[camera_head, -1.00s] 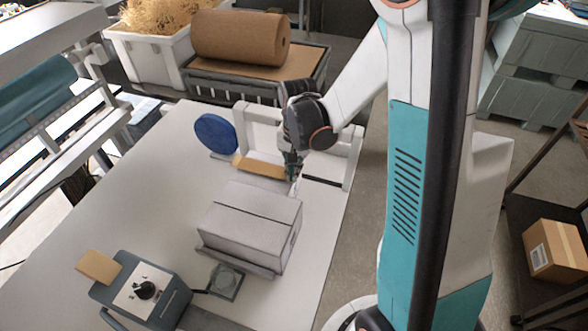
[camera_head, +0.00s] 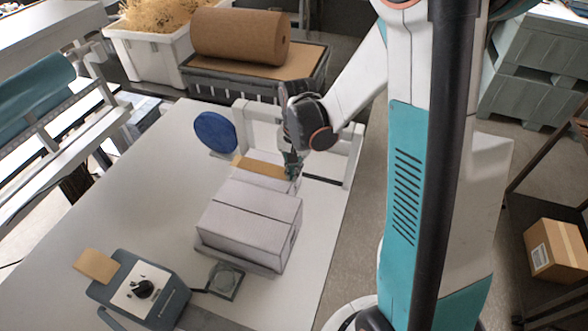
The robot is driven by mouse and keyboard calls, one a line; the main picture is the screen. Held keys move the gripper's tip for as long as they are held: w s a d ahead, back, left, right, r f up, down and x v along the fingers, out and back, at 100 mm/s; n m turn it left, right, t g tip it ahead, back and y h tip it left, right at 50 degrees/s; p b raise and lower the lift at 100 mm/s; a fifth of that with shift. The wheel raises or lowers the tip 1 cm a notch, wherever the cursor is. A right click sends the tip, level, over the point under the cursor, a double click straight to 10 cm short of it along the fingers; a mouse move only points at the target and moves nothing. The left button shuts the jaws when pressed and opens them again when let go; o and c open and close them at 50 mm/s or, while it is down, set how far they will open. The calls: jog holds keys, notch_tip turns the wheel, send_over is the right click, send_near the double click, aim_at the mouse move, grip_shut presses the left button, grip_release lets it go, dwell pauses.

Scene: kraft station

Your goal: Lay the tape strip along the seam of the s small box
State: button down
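The small box (camera_head: 250,209) is pale grey-white and sits in a grey holder on the table. Its top seam shows as a dark line across the lid, and the seam looks bare. A tan strip (camera_head: 97,264) sticks out at the left of the dark tape machine (camera_head: 139,290); it looks like the tape strip. My gripper (camera_head: 292,167) is low at the far end of the box, beside a flat brown piece (camera_head: 262,168). I cannot tell whether it touches either one. Its fingertips are small and partly hidden, so their opening and any held thing are unclear.
A blue disc (camera_head: 215,133) and white upright frames (camera_head: 352,157) stand behind the box. A small grey pad (camera_head: 225,281) lies in front of it. The white table (camera_head: 150,195) is clear to the left. A brown carton (camera_head: 556,250) sits on a shelf at right.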

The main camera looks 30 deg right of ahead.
jog(key=c, duration=1.7)
grip_release()
jog(key=shift+r, duration=0.1)
jog(key=shift+r+p, duration=1.45)
jog(key=shift+r, duration=0.75)
